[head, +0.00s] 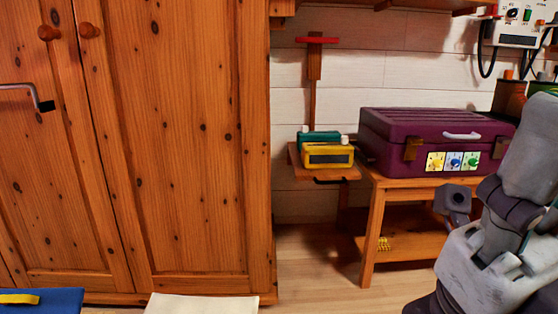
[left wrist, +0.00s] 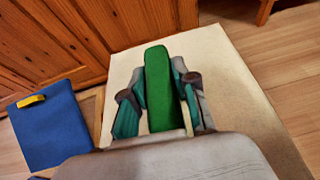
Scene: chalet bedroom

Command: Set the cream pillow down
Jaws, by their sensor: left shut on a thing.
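The cream pillow (head: 200,304) shows as a pale flat edge at the bottom of the head view, in front of the wardrobe. In the left wrist view the pillow (left wrist: 262,125) is a large flat cream square under my left gripper (left wrist: 160,92). The gripper's fingers are closed on both sides of an upright green grip (left wrist: 158,85) over the pillow. Where the grip meets the pillow is hidden. I cannot tell whether the pillow touches the floor. My left gripper is outside the head view. My right arm shows at the right, with no fingertips visible.
A blue pad (left wrist: 48,130) with a yellow bar (left wrist: 31,101) lies left of the pillow. The wooden wardrobe (head: 190,140) stands behind. A purple case (head: 430,138) sits on a wooden table (head: 372,235) at right. Bare floor (head: 315,262) shows between wardrobe and table.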

